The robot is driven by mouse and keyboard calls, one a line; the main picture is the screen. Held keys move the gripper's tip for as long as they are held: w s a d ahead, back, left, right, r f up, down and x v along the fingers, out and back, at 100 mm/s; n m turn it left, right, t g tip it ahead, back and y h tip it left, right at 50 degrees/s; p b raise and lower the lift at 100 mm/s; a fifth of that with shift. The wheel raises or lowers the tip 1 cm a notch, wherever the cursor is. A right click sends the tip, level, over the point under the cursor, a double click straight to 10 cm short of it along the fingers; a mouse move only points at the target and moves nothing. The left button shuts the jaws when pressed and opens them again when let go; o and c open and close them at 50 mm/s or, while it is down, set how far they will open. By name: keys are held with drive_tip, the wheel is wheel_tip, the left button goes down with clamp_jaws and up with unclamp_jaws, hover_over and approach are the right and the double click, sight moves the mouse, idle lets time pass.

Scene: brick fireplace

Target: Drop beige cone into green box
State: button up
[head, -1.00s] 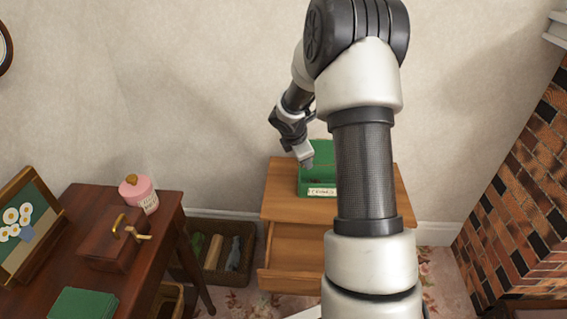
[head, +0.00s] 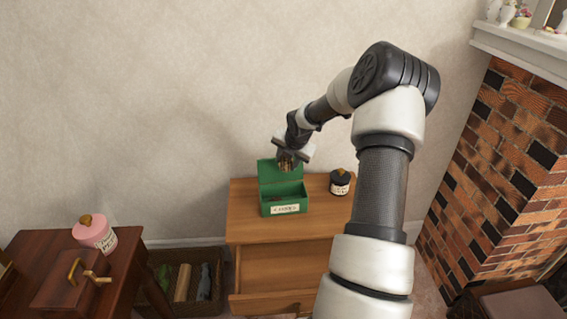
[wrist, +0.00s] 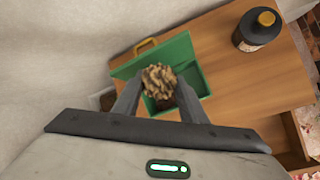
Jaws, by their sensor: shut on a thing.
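The beige cone (head: 288,163), a rough pine cone, is held between the fingers of my gripper (head: 286,159). In the wrist view the cone (wrist: 160,82) sits between the two fingertips (wrist: 158,92), over the green box (wrist: 188,56). In the head view the green box (head: 287,209) stands on the wooden cabinet with its lid up and a pale label on its front. The cone is above the box opening, in front of the raised lid. Something dark brown shows inside the box; I cannot tell what it is.
The wooden cabinet (head: 245,230) has an open drawer. A dark jar (head: 340,182) stands right of the box. A pink jar (head: 95,235) and a brown case (head: 70,290) are on the left table. A basket (head: 180,282) lies between, and a brick fireplace (head: 500,150) is at right.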

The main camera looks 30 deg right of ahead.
sight(287, 172)
drive_tip(key=shift+f+b, duration=2.9)
drive_tip(key=shift+f, duration=0.1)
drive_tip(key=o, duration=1.1)
drive_tip(key=shift+r, duration=0.1)
drive_tip(key=p+v, duration=0.6)
drive_tip(key=v, duration=1.1)
drive_tip(key=shift+s, duration=0.25)
drive_tip(key=shift+r, duration=0.1)
